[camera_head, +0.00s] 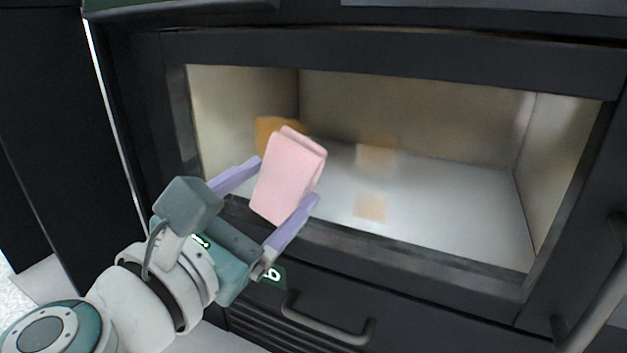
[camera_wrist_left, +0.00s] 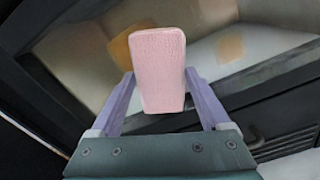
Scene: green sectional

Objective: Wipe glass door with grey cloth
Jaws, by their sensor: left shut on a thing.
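My left gripper (camera_head: 268,205) is shut on a pink folded cloth (camera_head: 287,178), which stands up between the purple fingers. No grey cloth shows; the held one is pink. The cloth also shows in the left wrist view (camera_wrist_left: 158,70). It is in front of the glass door (camera_head: 440,180) of a dark oven-like unit. I cannot tell whether it touches the glass. Brownish stains show on the glass: one orange-brown patch (camera_head: 268,132) partly behind the cloth, a faint one (camera_head: 376,155) and a square one (camera_head: 371,207). My right gripper is not in view.
A dark frame surrounds the glass. A drawer with a dark handle (camera_head: 325,322) lies below it. A long bar handle (camera_head: 595,295) is at the lower right. A dark panel (camera_head: 40,130) stands at the left.

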